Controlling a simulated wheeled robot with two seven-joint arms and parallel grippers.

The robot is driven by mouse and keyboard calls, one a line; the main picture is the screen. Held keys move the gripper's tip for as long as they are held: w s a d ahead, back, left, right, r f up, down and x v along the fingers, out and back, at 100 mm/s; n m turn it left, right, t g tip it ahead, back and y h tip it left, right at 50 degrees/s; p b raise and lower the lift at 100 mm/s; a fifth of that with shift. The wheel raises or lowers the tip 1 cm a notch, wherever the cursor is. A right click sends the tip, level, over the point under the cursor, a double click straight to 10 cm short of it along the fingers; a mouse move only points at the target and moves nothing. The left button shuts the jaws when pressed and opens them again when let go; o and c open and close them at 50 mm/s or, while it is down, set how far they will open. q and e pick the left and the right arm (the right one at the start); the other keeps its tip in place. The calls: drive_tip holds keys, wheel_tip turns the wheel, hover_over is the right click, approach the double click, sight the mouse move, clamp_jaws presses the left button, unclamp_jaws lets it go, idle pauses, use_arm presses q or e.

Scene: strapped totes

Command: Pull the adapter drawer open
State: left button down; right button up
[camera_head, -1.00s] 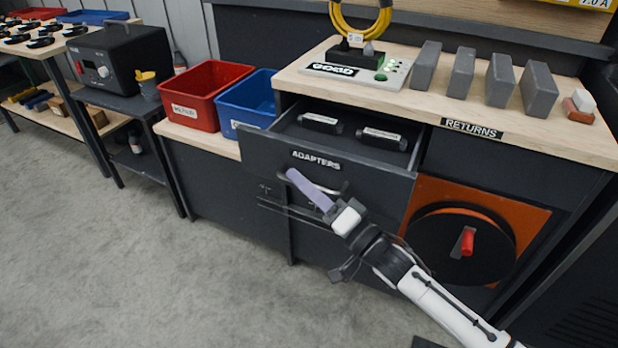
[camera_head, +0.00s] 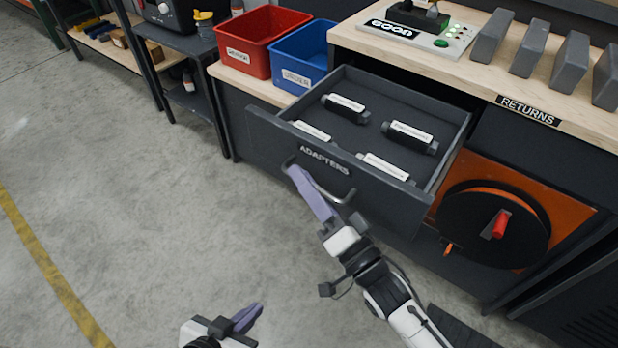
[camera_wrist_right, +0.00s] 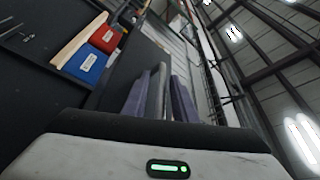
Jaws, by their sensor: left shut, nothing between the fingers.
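The adapter drawer (camera_head: 272,128), dark grey with an "ADAPTERS" label, stands well out of the bench. Several dark adapters with white labels lie inside it. Its bar handle (camera_head: 345,197) is on the front face. My right gripper (camera_head: 296,172), with purple fingers, reaches up to the left part of the handle and looks shut on it; the fingers partly hide the grip. My left gripper (camera_head: 250,316) is shut and empty, low over the floor, away from the drawer.
A red bin (camera_head: 262,40) and a blue bin (camera_head: 303,55) stand left of the drawer. Grey blocks (camera_head: 530,48) stand on the worktop marked "RETURNS". A black reel (camera_head: 490,225) is at the right below. The floor in front of the drawer is clear.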

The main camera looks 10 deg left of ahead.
drive_tip(key=shift+r, duration=0.1)
drive_tip(key=shift+s, duration=0.1)
drive_tip(key=v, duration=1)
drive_tip(key=shift+d, duration=0.15)
drive_tip(key=s+d+f+n+g+h+p, duration=0.2)
drive_tip(key=s+d+f+g+h, duration=0.1)
drive_tip(key=s+d+f+h, duration=0.2)
drive_tip(key=s+d+f+n+g+h+p, duration=0.3)
drive_tip(key=s+d+f+h, duration=0.3)
drive_tip(key=d+f, duration=0.4)
drive_tip(key=shift+s+f+g, duration=0.3)
drive_tip(key=shift+f, duration=0.15)
